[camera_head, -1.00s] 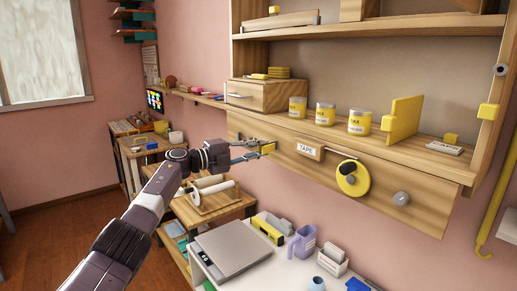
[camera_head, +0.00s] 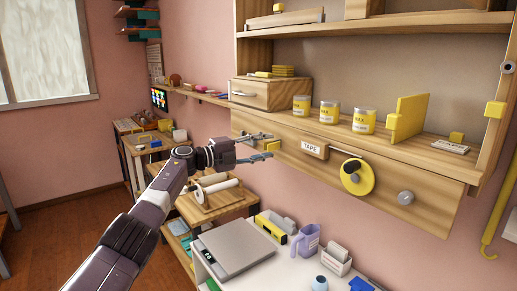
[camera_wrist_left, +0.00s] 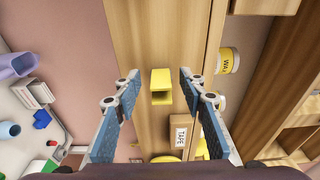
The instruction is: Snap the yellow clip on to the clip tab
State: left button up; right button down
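The yellow clip (camera_head: 274,146) sits against the wooden front board below the shelf, left of the TAPE label. In the left wrist view the clip (camera_wrist_left: 161,79) shows as a yellow block with a dark gap on its near side. My left gripper (camera_head: 264,146) is open in front of it. The two blue-padded fingers (camera_wrist_left: 157,82) are spread to either side of the clip, with clear gaps, and do not appear to touch it. The clip tab cannot be made out; the clip may hide it. My right gripper is out of view.
The TAPE label block (camera_head: 314,149) and a yellow tape roll (camera_head: 356,178) are on the board to the right. Yellow cans (camera_head: 328,112) stand on the shelf above. A white table with a grey scale (camera_head: 236,246) is below.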

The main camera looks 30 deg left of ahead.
pick_arm(q)
jog(key=v, duration=1.2)
jog(key=shift+d, duration=0.1)
dwell(1.1)
